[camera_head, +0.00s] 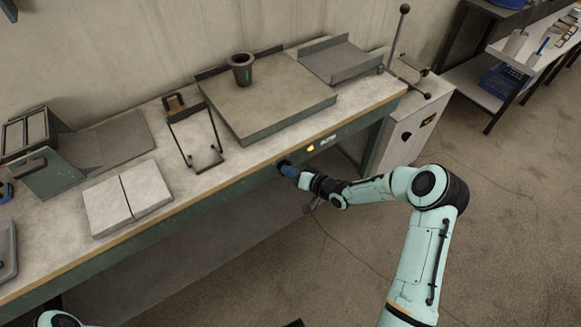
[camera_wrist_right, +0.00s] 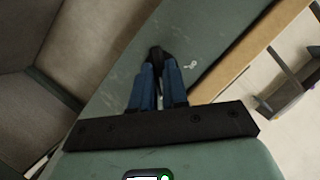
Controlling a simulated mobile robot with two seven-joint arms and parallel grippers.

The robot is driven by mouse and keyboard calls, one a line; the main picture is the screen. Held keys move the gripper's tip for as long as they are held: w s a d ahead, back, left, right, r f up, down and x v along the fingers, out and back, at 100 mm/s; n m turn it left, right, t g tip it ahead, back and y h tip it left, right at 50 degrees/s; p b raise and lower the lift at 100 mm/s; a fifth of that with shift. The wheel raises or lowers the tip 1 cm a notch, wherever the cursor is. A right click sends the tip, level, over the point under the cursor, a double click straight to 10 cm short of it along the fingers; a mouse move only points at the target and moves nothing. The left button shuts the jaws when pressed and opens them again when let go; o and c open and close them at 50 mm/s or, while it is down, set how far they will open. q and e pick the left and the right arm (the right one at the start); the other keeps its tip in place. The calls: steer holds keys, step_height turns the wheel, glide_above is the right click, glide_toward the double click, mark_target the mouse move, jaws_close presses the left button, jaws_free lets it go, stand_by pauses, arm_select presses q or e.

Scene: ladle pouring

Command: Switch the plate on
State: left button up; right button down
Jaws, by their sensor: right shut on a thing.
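A large flat grey plate (camera_head: 280,105) lies on the workbench (camera_head: 250,158), with a dark cup-like pot (camera_head: 241,68) standing on it. On the bench's green front edge, a small yellow light (camera_head: 310,148) shows below the plate. My right gripper (camera_head: 285,167) is at this front edge, left of the light. In the right wrist view, its blue fingers (camera_wrist_right: 158,75) are shut on a dark knob (camera_wrist_right: 157,54) against the green panel. The fingers cover much of the knob. My left gripper is outside the views.
A wire-framed stand (camera_head: 195,135), pale slabs (camera_head: 125,198) and a grey tray (camera_head: 340,60) rest on the bench. A pale cabinet with an upright lever (camera_head: 398,35) stands at its right end. The floor (camera_head: 510,190) to the right is mostly open.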

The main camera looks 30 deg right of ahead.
steer(key=shift+m+y+p, duration=0.3)
steer(key=shift+m+p, duration=0.05)
steer(key=shift+m, duration=0.05)
stand_by(0.4)
steer(key=c, duration=1.1)
jaws_free()
steer(key=shift+c, duration=0.2)
steer(key=v, duration=1.3)
steer(key=shift+s, duration=0.2)
